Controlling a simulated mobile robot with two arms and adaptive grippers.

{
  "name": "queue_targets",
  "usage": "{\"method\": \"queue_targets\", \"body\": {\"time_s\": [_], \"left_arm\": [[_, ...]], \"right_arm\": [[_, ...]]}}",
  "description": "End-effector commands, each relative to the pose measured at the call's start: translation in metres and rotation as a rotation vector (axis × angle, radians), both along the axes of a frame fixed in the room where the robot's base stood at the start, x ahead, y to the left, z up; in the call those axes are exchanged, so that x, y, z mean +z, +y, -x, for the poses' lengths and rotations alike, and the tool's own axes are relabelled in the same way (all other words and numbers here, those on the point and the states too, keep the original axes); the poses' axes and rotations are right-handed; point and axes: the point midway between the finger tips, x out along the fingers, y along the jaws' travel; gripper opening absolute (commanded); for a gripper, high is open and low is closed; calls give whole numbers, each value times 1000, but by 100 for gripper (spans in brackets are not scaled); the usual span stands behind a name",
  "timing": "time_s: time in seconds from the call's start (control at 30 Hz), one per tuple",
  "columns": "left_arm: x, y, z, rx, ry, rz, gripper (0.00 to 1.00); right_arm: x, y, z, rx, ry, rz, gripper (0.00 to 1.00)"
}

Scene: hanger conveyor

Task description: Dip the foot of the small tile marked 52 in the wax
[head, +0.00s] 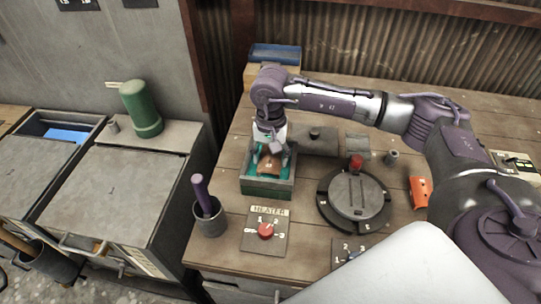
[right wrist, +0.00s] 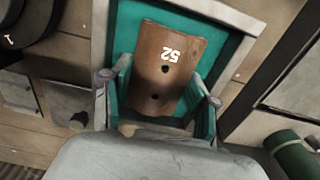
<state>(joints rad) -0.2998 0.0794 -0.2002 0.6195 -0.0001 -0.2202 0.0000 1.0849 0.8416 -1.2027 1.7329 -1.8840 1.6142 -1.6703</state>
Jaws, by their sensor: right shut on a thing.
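The small tile marked 52 (right wrist: 168,68) is brown and curved, with two dark holes. In the head view the tile (head: 268,163) shows as an orange-brown piece at the wax bath. My right gripper (right wrist: 160,103) is shut on it, one finger at each side edge. In the head view my right gripper (head: 269,152) points down over the bath. The wax is teal and lies in a grey-green box (head: 268,187); its rim also shows in the right wrist view (right wrist: 228,17). Whether the tile's foot touches the wax is hidden. My left gripper is not in view.
A heater panel (head: 266,231) with a red knob and a dark cup (head: 210,221) with a purple-handled tool stand in front of the bath. A round dark turntable (head: 354,198) is to its right. An orange tile (head: 419,190) lies farther right.

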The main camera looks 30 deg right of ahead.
Motion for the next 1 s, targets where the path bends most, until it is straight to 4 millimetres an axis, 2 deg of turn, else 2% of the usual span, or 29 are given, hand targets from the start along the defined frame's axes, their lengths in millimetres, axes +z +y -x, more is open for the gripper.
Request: {"method": "queue_targets", "body": {"time_s": [1.0], "left_arm": [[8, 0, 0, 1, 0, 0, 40]], "right_arm": [[30, 0, 0, 0, -1, 0, 22]]}}
